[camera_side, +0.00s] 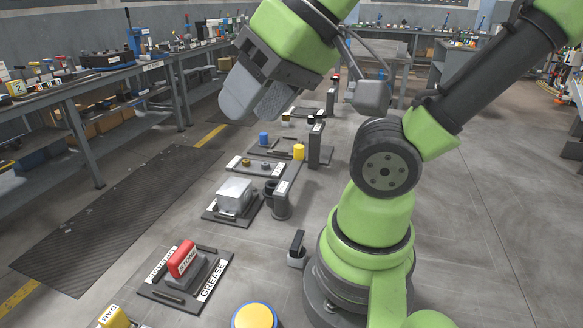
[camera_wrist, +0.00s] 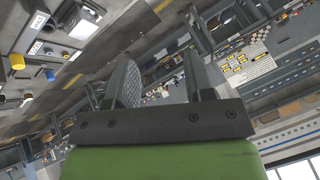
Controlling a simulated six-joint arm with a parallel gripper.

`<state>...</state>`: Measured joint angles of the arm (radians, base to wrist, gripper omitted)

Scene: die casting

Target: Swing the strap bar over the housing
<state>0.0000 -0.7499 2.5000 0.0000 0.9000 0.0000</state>
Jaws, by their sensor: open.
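The housing (camera_side: 235,195) looks like a silver block on a dark base plate, left of my arm in the side view. A bright block that looks like it shows at the upper left of the wrist view (camera_wrist: 83,28). What looks like the strap bar (camera_side: 289,178) is a grey bar on top of a dark round post, right of the housing. It points away toward the back and is not over the housing. My gripper (camera_side: 254,102) is open and empty, high above the floor fixtures and apart from both. Its two fingers also show in the wrist view (camera_wrist: 160,85).
A yellow-topped cylinder (camera_side: 255,316) stands at the front. A plate with small pegs (camera_side: 235,163), a blue peg (camera_side: 263,138) and a yellow cylinder (camera_side: 299,152) are behind. A long bench (camera_side: 90,82) lines the left.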

